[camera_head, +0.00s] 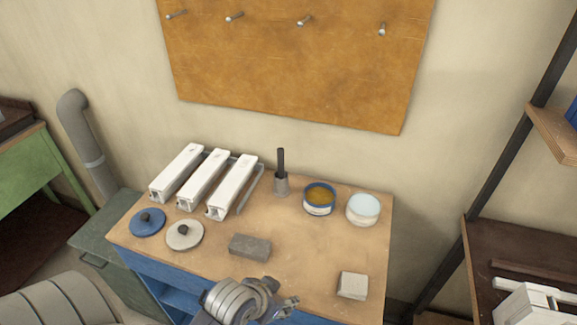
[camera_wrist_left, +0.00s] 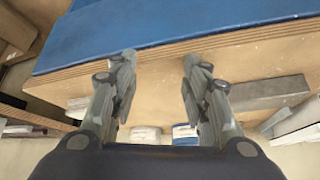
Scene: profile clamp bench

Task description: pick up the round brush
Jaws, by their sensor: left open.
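The round brush (camera_head: 281,164) stands upright near the back of the bench, its dark handle up and its lower part grey. I cannot tell whether that grey part is bristles or a holder. My left gripper (camera_head: 286,303) is at the front edge of the bench, well short of the brush and apart from it. In the left wrist view my left gripper (camera_wrist_left: 157,72) has its two fingers spread, with nothing between them. I cannot make out the brush in that view. My right gripper is not in view.
White profiles (camera_head: 205,180) lie in a rack left of the brush. A blue-rimmed tin (camera_head: 319,207) and a pale tin (camera_head: 363,217) stand right. Blue (camera_head: 147,229) and white (camera_head: 185,241) lids, a grey block (camera_head: 250,253) and a pale block (camera_head: 352,290) lie nearer.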

